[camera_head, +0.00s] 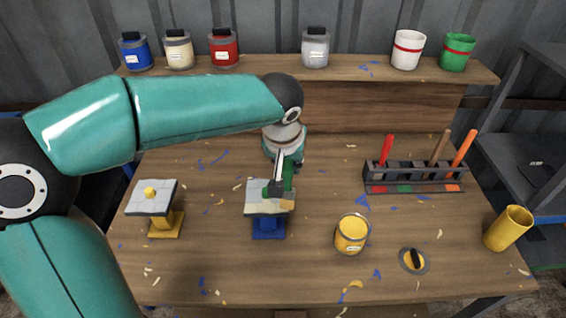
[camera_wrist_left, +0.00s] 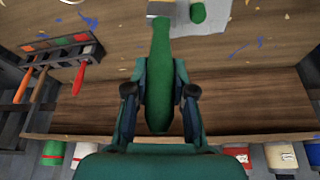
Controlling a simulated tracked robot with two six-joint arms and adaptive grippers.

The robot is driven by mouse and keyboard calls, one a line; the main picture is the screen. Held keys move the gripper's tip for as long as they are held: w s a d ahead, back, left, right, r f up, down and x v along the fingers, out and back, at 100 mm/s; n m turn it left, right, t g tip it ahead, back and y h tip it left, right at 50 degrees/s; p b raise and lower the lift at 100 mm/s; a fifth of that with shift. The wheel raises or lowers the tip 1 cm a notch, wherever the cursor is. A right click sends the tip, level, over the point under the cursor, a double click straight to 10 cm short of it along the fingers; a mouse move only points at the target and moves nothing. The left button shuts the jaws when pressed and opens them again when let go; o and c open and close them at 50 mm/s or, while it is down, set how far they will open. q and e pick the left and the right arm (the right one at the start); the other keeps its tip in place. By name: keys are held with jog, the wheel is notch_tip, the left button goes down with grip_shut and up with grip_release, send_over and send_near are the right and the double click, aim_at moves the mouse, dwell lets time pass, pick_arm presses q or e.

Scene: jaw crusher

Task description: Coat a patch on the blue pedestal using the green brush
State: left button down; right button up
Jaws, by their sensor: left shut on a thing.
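My left gripper (camera_head: 283,180) is shut on the handle of the green brush (camera_wrist_left: 160,75), which points down at the plate on the blue pedestal (camera_head: 268,228). The brush's tan bristles (camera_head: 287,204) are at the front right of this pale tiled plate; I cannot tell if they touch it. A green spot (camera_wrist_left: 198,12) shows on the plate in the left wrist view, beside the brush. An open can of yellow paint (camera_head: 352,234) stands to the right of the pedestal. My right gripper is not in view.
A yellow pedestal (camera_head: 165,225) with a yellow spot on its plate stands left. A rack (camera_head: 415,177) holds red, brown and orange brushes. A lid (camera_head: 413,261) and yellow cup (camera_head: 508,229) are at right. Several closed cans line the back shelf (camera_head: 270,68).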

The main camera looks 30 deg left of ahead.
pick_arm(q)
jog(key=shift+r+p, duration=1.85)
jog(key=shift+r, duration=0.75)
jog(key=shift+f+n+b, duration=0.2)
jog(key=shift+n+b, duration=0.2)
jog(key=shift+n, duration=0.1)
jog(key=shift+r+n+y, duration=0.1)
jog(key=shift+n+y, duration=0.3)
jog(key=shift+n, duration=0.4)
jog(key=shift+a, duration=0.1)
